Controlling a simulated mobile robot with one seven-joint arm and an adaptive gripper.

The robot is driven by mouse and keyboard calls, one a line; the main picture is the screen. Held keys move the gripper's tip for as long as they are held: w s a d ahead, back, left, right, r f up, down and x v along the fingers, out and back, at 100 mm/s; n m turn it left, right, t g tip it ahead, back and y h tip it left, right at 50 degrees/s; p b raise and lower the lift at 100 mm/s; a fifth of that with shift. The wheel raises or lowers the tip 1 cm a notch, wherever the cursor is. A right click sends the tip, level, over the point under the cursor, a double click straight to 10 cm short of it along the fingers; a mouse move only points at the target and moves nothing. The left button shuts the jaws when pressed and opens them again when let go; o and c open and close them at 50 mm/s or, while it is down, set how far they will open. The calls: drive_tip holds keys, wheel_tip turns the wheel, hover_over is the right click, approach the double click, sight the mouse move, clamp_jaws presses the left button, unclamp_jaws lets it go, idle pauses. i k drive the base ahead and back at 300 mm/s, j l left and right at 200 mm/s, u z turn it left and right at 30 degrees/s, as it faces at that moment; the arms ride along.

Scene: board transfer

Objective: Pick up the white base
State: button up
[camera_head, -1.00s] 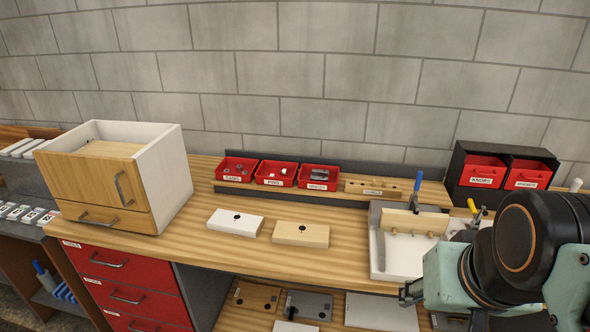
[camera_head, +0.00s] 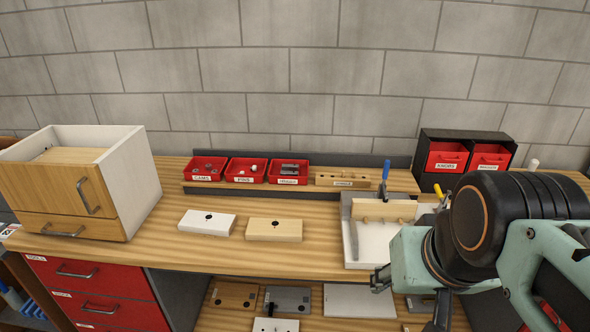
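A white block (camera_head: 207,222) with a dark round spot on top lies flat on the wooden bench, left of a similar light-wood block (camera_head: 274,229). Further white pieces lie on the shelf below: a plain white board (camera_head: 359,301) and a white piece with dark holes (camera_head: 275,325), cut off by the bottom edge. I cannot tell which of these is the white base. My gripper (camera_head: 380,279) shows small at the bench's front edge, right of both blocks and apart from them. My arm partly hides it, and its finger opening is unclear.
A white tray (camera_head: 352,250) with a wooden piece and clamps stands right of the blocks. Red bins (camera_head: 246,170) line the back. A drawer cabinet (camera_head: 135,185) stands at left, a black rack (camera_head: 470,136) at back right. Brown (camera_head: 232,296) and grey (camera_head: 288,299) boards lie below.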

sight(194, 220)
drive_tip(key=i+j+u, duration=0.3)
drive_tip(key=i+j, duration=0.4)
drive_tip(key=i+j+u, duration=0.3)
drive_tip(key=i+j, duration=0.45)
drive_tip(key=i, duration=0.05)
